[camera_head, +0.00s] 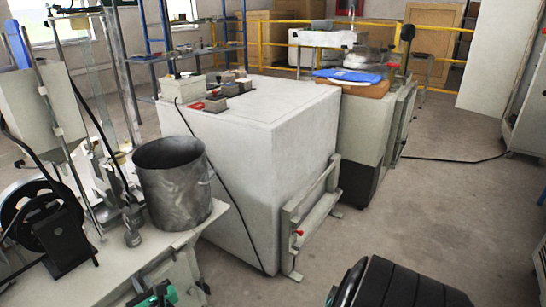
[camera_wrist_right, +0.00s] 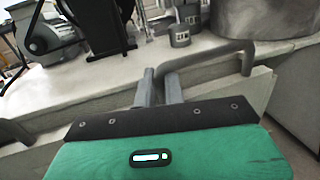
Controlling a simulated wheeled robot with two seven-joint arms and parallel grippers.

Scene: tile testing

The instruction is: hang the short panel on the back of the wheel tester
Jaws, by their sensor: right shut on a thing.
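The wheel tester appears to be the bench machine at the left in the head view, with a black wheel (camera_head: 30,215) on its top. My right gripper (camera_wrist_right: 160,88) is at the bench's near side. Its two fingers are closed on the grey bar handle (camera_wrist_right: 205,56) of a pale grey panel (camera_wrist_right: 255,88), which I take for the short panel. The panel lies against or close to the bench edge; I cannot tell whether it touches. In the head view my right gripper (camera_head: 155,297) shows only partly at the bottom edge. My left gripper is not in view.
A metal bucket (camera_head: 175,180) and small weights (camera_head: 132,230) stand on the bench top (camera_head: 205,226). The floor (camera_head: 430,205) at right is mostly clear.

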